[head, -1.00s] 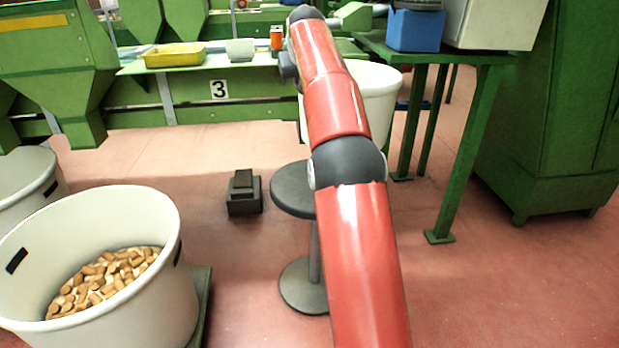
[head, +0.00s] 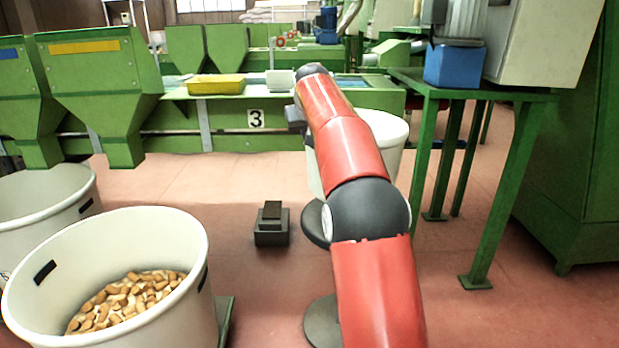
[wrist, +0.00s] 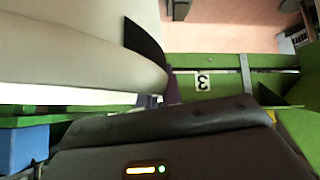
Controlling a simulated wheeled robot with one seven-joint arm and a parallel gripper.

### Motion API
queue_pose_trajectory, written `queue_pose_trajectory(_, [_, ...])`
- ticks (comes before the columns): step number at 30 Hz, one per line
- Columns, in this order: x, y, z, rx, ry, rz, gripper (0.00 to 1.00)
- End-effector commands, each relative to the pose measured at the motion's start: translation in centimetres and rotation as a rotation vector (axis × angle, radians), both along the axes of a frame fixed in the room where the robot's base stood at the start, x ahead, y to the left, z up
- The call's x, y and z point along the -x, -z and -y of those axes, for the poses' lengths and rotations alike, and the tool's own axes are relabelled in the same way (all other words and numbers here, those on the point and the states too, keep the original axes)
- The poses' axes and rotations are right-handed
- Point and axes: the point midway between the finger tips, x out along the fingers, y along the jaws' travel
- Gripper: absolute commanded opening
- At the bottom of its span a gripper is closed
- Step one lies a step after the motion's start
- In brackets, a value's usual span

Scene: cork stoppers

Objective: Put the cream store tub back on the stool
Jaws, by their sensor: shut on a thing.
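The cream store tub (head: 388,132) shows behind my red arm in the head view, off the floor in front of the green bench. In the wrist view the tub (wrist: 70,50) fills the upper left, its dark handle slot near the edge. My gripper (wrist: 172,90) is shut on the tub at its edge; the fingertips are mostly hidden. The stool's dark round seat (head: 316,224) shows below and left of the tub, largely covered by my arm. Its round base (head: 321,322) is on the floor.
A large white tub (head: 110,235) of corks stands at the left, another white tub (head: 45,190) behind it. A small dark stepped block (head: 271,226) is on the floor left of the stool. A green table (head: 480,90) with a blue box (head: 453,66) stands at right.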

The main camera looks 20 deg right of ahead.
Motion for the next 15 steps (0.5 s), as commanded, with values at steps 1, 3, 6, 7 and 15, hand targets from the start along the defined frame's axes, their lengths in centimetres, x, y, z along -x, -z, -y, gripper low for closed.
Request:
queue_pose_trajectory(1, [0.1, 1.7, 0.0, 0.001, 0.000, 0.000, 0.00])
queue_pose_trajectory(3, [0.1, 3.2, 0.0, 0.001, 0.000, 0.001, 0.00])
queue_pose_trajectory(6, [0.1, 4.8, 0.0, 0.001, -0.001, 0.001, 0.00])
queue_pose_trajectory(7, [0.0, 5.1, 0.0, 0.002, 0.000, 0.002, 0.00])
queue_pose_trajectory(15, [0.1, 7.1, 0.0, 0.002, 0.000, 0.002, 0.00])
